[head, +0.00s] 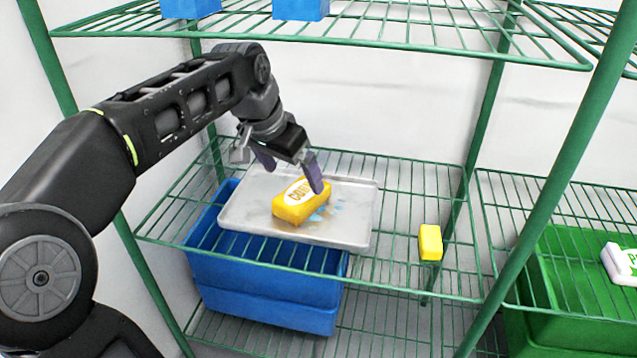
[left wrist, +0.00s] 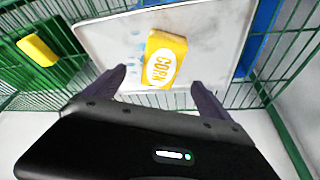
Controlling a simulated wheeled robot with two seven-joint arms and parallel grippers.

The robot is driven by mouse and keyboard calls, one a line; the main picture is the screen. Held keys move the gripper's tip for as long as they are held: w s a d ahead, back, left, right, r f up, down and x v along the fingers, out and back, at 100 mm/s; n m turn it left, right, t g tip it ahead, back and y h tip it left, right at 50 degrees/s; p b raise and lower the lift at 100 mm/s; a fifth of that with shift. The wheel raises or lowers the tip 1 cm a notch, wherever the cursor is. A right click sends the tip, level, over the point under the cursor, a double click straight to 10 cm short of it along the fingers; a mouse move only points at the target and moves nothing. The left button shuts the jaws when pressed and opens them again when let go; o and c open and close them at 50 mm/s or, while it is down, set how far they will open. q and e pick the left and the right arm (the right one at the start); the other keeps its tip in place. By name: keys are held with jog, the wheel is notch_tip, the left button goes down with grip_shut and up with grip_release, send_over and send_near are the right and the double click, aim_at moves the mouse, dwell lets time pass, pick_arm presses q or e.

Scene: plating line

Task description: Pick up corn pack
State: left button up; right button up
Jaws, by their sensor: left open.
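The corn pack (head: 296,204) is a yellow block with a white oval label. It lies on a grey metal tray (head: 345,233) on the middle wire shelf. My left gripper (head: 290,167) is open just above and behind the pack, one finger overlapping the pack's right end in the head view. In the left wrist view the corn pack (left wrist: 166,62) lies ahead of the two open fingertips of my left gripper (left wrist: 158,80), between their lines, with nothing held. Whether a finger touches the pack I cannot tell. My right gripper is not in view.
A small yellow block (head: 430,242) lies on the wire shelf (head: 400,270) right of the tray. Blue bins (head: 265,280) stand below the shelf. A green bin (head: 570,270) and a white pack (head: 620,262) are at the right. An upper shelf (head: 350,40) holds blue items. A green post (head: 560,170) stands in front.

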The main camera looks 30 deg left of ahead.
aim_at(302, 198)
pick_arm(q)
jog(key=shift+w, duration=0.25)
jog(key=shift+f, duration=0.1)
jog(key=shift+b+x, duration=0.5)
jog(key=shift+x, duration=0.4)
jog(key=shift+w+f, duration=0.1)
jog(key=shift+f, duration=0.15)
jog(key=shift+f, duration=0.1)
